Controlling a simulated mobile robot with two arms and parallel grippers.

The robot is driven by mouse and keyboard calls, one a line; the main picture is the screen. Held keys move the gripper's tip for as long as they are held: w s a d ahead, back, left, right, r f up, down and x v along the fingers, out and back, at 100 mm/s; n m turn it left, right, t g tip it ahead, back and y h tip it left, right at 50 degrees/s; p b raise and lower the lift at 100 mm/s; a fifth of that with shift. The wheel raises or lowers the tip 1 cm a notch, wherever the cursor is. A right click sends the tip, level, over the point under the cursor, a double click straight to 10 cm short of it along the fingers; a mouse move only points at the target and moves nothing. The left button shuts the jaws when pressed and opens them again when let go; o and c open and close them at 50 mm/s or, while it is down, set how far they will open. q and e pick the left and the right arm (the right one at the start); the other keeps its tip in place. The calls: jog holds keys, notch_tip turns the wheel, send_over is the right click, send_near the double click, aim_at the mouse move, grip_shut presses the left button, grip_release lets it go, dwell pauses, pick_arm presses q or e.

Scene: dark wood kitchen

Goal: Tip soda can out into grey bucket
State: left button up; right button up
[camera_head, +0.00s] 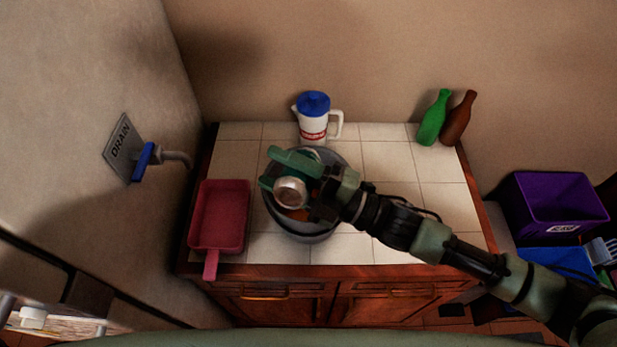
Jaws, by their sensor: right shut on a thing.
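The grey bucket (316,237) stands on the white tiled counter. My right gripper (273,170) reaches in from the right, above the bucket, and is shut on the soda can (291,192). The can's round silver end faces up toward the camera, so the can looks tilted, over the bucket's opening. Its side is mostly hidden by the gripper and the viewing angle. A small orange-red patch shows below the can; I cannot tell whether it is the can's side or something in the bucket. My left gripper is not in view.
A red dustpan-like tray (219,218) lies left of the bucket. A white jug with a blue lid (313,118) stands behind it. Green (434,118) and brown (458,119) bottles stand at the back right. A drain tap (145,160) juts from the left wall. The counter's right side (440,200) is bare.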

jog(key=shift+w+d+f+m+t, duration=0.1)
jog(key=shift+w+f+m+t, duration=0.05)
jog(key=shift+m, duration=0.35)
jog(key=shift+w+f+m+t, duration=0.1)
jog(key=shift+f+m+t, duration=0.05)
jog(key=shift+m, duration=0.35)
jog(key=shift+w+d+r+m+t+h+p, duration=0.1)
jog(key=shift+w+r+m+t+h+p, duration=0.25)
jog(key=shift+m+p, duration=0.8)
jog(key=shift+w+d+f+m+h, duration=0.15)
jog(key=shift+w+f+m, duration=0.1)
jog(key=shift+m, duration=0.25)
jog(key=shift+w+a+f+m+h, duration=0.1)
jog(key=shift+w+f+m, duration=0.15)
jog(key=shift+m, duration=0.2)
jog(key=shift+d+r+m+p, duration=0.1)
jog(key=shift+m+p, duration=0.2)
jog(key=shift+p, duration=0.2)
jog(key=shift+w+m, duration=0.25)
jog(key=shift+m, duration=0.15)
